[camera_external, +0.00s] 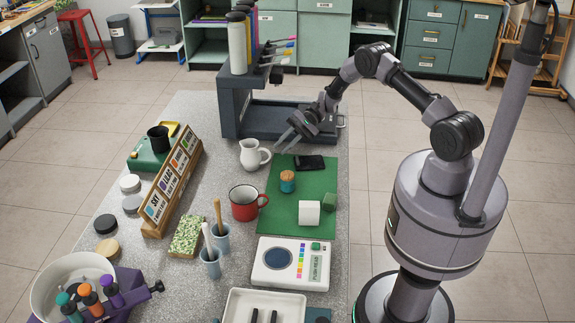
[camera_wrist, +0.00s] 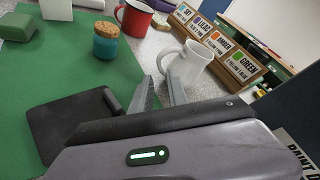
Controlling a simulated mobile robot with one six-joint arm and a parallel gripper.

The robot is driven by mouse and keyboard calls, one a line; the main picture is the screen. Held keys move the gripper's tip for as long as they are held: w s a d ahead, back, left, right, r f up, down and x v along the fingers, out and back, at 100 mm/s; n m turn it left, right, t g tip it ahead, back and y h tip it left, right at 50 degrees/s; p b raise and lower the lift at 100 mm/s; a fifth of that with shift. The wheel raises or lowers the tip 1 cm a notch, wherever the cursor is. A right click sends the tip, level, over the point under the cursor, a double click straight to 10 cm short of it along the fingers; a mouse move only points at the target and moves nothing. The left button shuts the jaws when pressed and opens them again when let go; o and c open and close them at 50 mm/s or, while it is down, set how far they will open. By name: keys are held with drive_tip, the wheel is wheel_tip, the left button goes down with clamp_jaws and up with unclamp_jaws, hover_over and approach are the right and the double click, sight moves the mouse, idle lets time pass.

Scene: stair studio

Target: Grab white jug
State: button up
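The white jug (camera_external: 250,155) stands upright on the grey speckled table, left of the green mat's far end, with its handle toward the right. It also shows in the wrist view (camera_wrist: 190,70), just beyond the fingertips, with its handle on the left. My gripper (camera_external: 286,141) is to the right of the jug, above the table near the mat's far edge, and its fingers slant down toward the jug. In the wrist view my gripper (camera_wrist: 160,84) has its two fingers apart with nothing between them. The jug appears clear of both fingers.
A red mug (camera_external: 244,203) stands nearer. A dark rack (camera_external: 236,105) stands behind. A wooden label stand (camera_external: 172,182) is left.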

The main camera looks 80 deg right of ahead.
sight(256, 157)
drive_tip(key=b+x, duration=0.1)
drive_tip(key=x, duration=0.4)
drive_tip(key=shift+w+a+f+b, duration=0.1)
drive_tip(key=shift+w+a+b, duration=0.1)
drive_tip(key=shift+a+b, duration=0.15)
drive_tip(key=shift+c, duration=0.4)
clamp_jaws()
idle(0.6)
